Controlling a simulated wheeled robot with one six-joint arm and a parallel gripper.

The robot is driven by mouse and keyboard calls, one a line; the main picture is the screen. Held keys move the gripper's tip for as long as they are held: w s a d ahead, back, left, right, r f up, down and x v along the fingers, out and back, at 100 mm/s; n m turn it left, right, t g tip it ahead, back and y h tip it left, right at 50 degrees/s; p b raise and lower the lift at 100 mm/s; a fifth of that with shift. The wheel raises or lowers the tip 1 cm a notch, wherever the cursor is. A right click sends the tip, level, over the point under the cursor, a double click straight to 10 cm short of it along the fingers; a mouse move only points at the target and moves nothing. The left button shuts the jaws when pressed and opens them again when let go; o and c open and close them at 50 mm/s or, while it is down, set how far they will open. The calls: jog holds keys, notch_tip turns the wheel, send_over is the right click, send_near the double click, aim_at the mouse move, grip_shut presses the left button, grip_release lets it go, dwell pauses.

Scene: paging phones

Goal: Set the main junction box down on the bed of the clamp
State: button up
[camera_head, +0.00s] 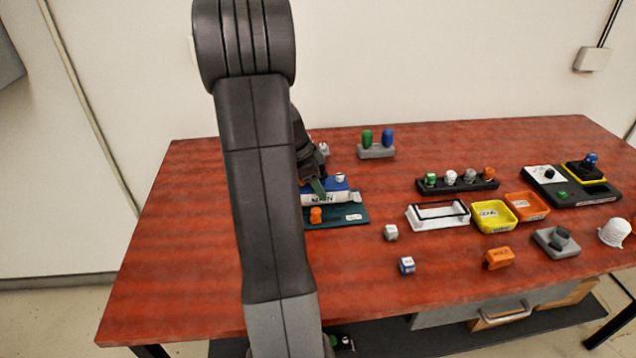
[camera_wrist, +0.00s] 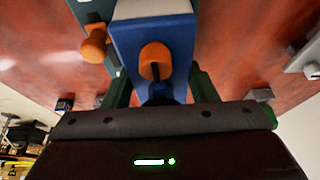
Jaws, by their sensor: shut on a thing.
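The main junction box (camera_head: 325,196) is blue with a white front reading "MAIN". My gripper (camera_head: 318,184) is shut on it, with a green finger showing at its top. In the wrist view the blue box (camera_wrist: 180,35) sits between my green fingers, with an orange knob (camera_wrist: 155,62) on its near face. The clamp appears to be the dark teal base (camera_head: 335,221) with an orange knob (camera_head: 316,214) and a white label. The box is over or just behind it; I cannot tell whether they touch. My arm hides their left side.
A grey stand with green and blue pegs (camera_head: 376,151) is behind to the right. A white frame (camera_head: 437,215), a yellow tray (camera_head: 493,216) and an orange tray (camera_head: 528,206) lie right. Small cubes (camera_head: 390,232) (camera_head: 406,265) lie in front. Bare red table (camera_head: 180,240) shows left.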

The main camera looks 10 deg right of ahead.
jog(key=shift+f+b, duration=0.8)
jog(key=shift+b, duration=1)
dwell(1.0)
dwell(0.4)
jog(key=o, duration=1.5)
jog(key=shift+c, duration=0.2)
jog(key=shift+r, duration=0.15)
jog(key=shift+r+p, duration=1.6)
jog(key=shift+r, duration=1.1)
jog(key=shift+f, duration=0.2)
jog(key=shift+f+b, duration=1.65)
jog(key=shift+f, duration=1.1)
jog(key=shift+r, duration=0.1)
